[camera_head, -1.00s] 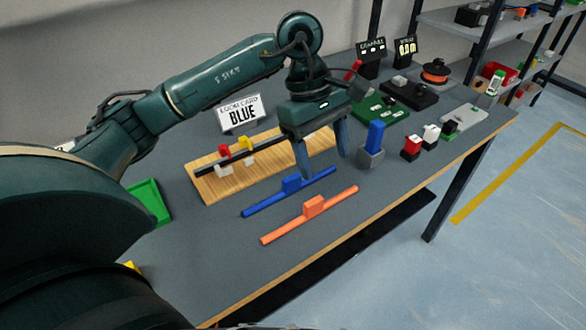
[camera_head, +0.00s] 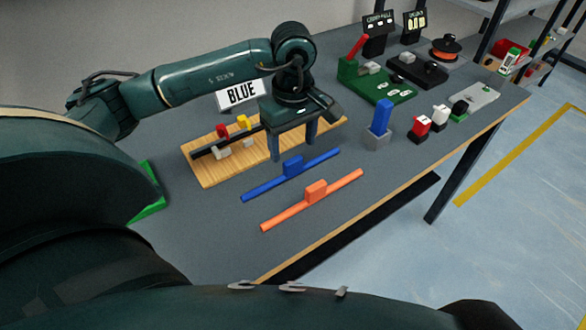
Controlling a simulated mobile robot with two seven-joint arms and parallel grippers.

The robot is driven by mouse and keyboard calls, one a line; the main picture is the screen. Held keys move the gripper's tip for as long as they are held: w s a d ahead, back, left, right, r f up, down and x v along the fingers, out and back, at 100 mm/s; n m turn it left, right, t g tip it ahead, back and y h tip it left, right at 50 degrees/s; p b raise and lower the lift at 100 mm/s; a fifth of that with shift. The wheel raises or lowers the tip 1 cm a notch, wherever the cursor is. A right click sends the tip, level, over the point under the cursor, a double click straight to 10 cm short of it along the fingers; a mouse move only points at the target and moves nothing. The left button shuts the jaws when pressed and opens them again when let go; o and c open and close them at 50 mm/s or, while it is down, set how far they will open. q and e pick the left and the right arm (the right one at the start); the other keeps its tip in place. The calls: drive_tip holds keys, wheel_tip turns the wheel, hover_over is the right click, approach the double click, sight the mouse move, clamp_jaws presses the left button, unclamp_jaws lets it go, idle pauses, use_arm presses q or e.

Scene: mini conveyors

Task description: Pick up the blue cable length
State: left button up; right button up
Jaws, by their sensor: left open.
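The blue cable length (camera_head: 262,187) lies on the grey table, a thin blue bar with a blue block (camera_head: 293,166) at its middle. An orange cable length (camera_head: 335,186) with an orange block lies beside it, nearer the table's front edge. My left gripper (camera_head: 293,151) is open and empty, pointing down just behind the blue block, over the front side of the wooden board. Whether its fingertips touch anything cannot be told. My right gripper is not in view.
The wooden board (camera_head: 208,173) carries a black rail with red, yellow and white pieces. A sign reading BLUE (camera_head: 242,94) stands behind. A blue post in a grey holder (camera_head: 376,139) and red, white and black connectors stand to the right. A green tray (camera_head: 150,208) is at left.

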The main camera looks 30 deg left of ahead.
sight(293, 160)
use_arm(q)
wheel_tip(293, 160, down, 4)
drive_tip(key=shift+f, duration=0.1)
drive_tip(key=shift+c, duration=0.5)
drive_tip(key=c, duration=1)
